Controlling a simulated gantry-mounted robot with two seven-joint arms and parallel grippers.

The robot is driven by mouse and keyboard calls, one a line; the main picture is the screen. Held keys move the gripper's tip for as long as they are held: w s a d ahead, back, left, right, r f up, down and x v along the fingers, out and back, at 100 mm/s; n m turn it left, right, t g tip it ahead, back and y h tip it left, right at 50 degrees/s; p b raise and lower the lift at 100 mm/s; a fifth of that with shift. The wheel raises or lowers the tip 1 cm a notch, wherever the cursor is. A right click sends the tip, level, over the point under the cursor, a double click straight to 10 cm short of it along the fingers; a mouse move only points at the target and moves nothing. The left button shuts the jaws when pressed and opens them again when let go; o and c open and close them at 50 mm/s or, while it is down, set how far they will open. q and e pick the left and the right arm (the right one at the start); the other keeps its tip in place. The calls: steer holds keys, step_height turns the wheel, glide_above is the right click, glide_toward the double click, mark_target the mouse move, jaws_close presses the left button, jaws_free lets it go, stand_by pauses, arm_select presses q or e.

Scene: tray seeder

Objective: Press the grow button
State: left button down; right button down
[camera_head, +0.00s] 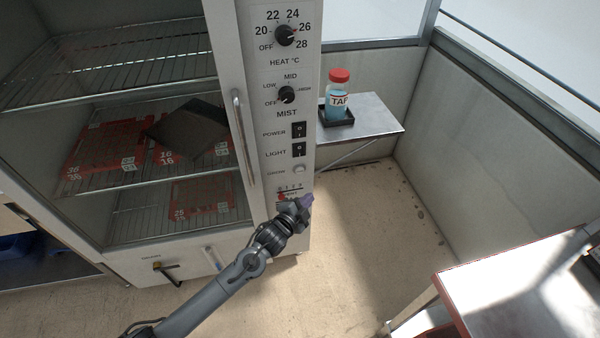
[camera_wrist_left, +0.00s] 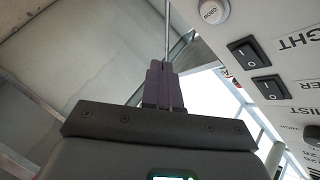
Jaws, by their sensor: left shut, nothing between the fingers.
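The grow button (camera_head: 299,169) is a round pale knob on the white control panel, below the light switch. It also shows in the left wrist view (camera_wrist_left: 213,11) at the top edge, with "GROW" written on its face. My left gripper (camera_head: 306,200) is just below the button in the head view, in front of the lower panel. Its purple fingers are shut together and empty. In the left wrist view the fingertips (camera_wrist_left: 160,66) are left of and below the button and apart from it. My right gripper is not in view.
Above the button are the light switch (camera_head: 299,150), the power switch (camera_head: 299,130), the mist dial (camera_head: 286,95) and the heat dial (camera_head: 285,36). A long handle (camera_head: 243,138) runs beside the panel. A red-capped bottle (camera_head: 339,98) stands on a side shelf (camera_head: 378,126).

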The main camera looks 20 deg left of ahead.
mark_target(300, 170)
arm_select(q)
steer(key=w+a+b, duration=0.4)
steer(key=w, duration=0.2)
steer(key=shift+w+a+b, duration=0.35)
steer(key=shift+b, duration=0.05)
steer(key=shift+w+a, duration=0.1)
stand_by(2.0)
steer(key=shift+w+a, duration=0.15)
steer(key=shift+w, duration=0.1)
stand_by(0.6)
